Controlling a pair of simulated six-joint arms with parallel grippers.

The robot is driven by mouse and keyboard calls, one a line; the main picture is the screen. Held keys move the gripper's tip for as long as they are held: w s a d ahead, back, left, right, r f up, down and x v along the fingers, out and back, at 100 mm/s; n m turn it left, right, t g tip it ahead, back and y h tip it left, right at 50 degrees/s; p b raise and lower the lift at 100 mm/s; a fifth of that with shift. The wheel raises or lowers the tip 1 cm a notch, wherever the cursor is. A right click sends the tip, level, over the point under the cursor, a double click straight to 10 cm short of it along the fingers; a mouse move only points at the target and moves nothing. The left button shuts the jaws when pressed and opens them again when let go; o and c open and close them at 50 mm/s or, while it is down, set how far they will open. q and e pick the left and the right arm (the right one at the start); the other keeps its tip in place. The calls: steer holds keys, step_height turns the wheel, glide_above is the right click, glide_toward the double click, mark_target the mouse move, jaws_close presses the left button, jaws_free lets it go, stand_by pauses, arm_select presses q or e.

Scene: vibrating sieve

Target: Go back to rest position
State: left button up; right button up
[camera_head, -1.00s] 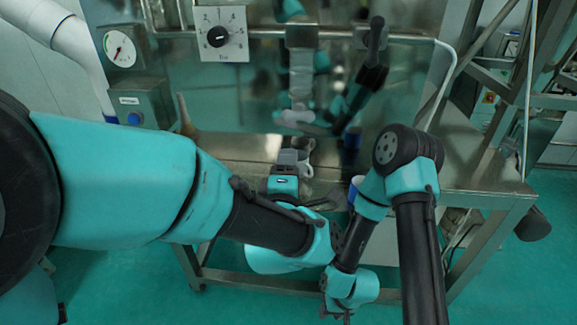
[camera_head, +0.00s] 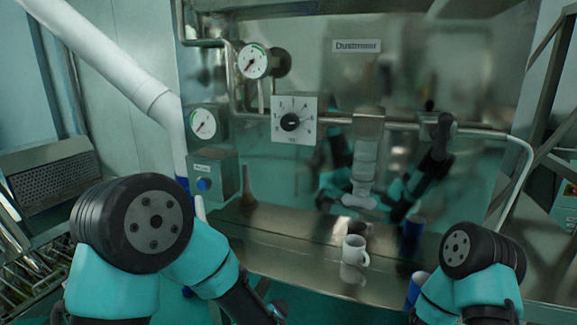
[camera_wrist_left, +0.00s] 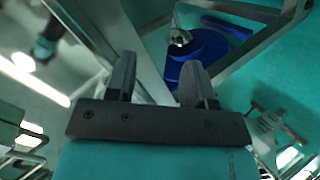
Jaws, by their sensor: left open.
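My left gripper (camera_wrist_left: 157,62) is open in the left wrist view, with its two dark fingers apart and nothing between them. In the head view my left arm folds down at the lower left, and its jaws cannot be made out there. A white mug (camera_head: 355,251) stands upright on the steel shelf (camera_head: 290,228), apart from both arms. My right arm is bent at the lower right of the head view; its gripper is out of view.
A blue cup (camera_head: 416,288) is partly hidden beside my right arm. The steel machine carries a dial plate (camera_head: 290,120), gauges (camera_head: 254,61) and a horizontal pipe (camera_head: 400,126). A blue round object (camera_wrist_left: 200,55) and metal frame bars show in the left wrist view.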

arm_select(q)
steer(key=s+a+f+m+g+y, duration=0.1)
steer(key=s+a+f+m+g, duration=0.2)
steer(key=a+f, duration=0.4)
steer(key=s+a+f+g, duration=0.3)
steer(key=s+a+f, duration=0.25)
steer(key=f, duration=0.35)
steer(key=s+a+f+m+g, duration=0.2)
steer(key=s+a+f+g, duration=0.2)
steer(key=s+a+f, duration=0.2)
steer(key=s+f, duration=0.2)
steer(key=s, duration=0.2)
steer(key=shift+a+m+g+h, duration=0.25)
steer(key=shift+m+g+h, duration=0.05)
steer(key=shift+g, duration=0.1)
